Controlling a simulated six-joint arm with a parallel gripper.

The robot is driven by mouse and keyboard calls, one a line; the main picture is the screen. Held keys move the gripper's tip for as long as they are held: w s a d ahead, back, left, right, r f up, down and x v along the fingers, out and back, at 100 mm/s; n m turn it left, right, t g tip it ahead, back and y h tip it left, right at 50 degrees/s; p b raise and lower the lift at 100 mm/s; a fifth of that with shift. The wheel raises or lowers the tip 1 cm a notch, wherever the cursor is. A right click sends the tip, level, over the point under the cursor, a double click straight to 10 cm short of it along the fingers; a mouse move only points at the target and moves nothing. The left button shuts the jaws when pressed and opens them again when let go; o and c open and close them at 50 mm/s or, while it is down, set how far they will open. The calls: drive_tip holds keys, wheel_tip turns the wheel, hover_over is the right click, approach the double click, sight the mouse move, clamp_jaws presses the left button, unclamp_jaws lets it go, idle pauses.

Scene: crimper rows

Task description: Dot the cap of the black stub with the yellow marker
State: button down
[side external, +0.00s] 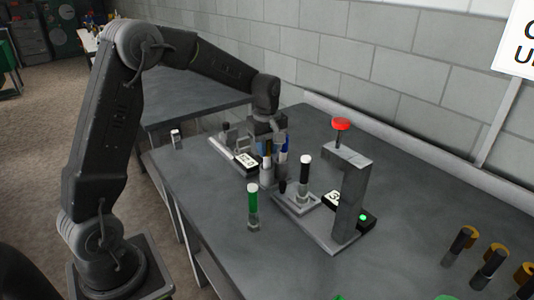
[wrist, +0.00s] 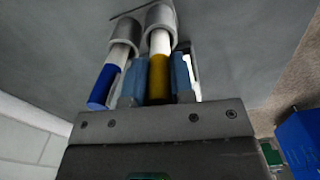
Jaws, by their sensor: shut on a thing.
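The black stub (side external: 304,177) stands upright in the grey fixture right of my gripper, with a white cap (side external: 305,159) on top. The yellow marker (wrist: 159,78) is between the two blue finger pads of my gripper (wrist: 158,80), which is shut on it. Its white part runs into a grey cup (wrist: 160,22). The yellow marker also shows in the side view (side external: 266,158), with my gripper (side external: 269,152) around it. I cannot see the marker's tip.
A blue marker (wrist: 103,84) stands in the neighbouring cup, close beside my fingers. A green stub (side external: 253,208) with a white cap stands in front. Dark cylinders (side external: 489,265) stand at right.

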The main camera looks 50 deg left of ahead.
drive_tip(key=r, duration=0.9)
drive_tip(key=shift+w+d, duration=0.15)
drive_tip(key=shift+d, duration=0.15)
drive_tip(key=d+r, duration=0.3)
drive_tip(key=d, duration=0.3)
drive_tip(key=w+d+r, duration=0.1)
drive_tip(key=d+r, duration=0.2)
drive_tip(key=d, duration=0.4)
drive_tip(key=shift+w+r, duration=0.15)
drive_tip(key=shift+r, duration=0.1)
drive_tip(key=shift+f, duration=0.6)
idle(0.3)
idle(0.4)
wheel_tip(320, 180, up, 7)
idle(0.8)
idle(0.4)
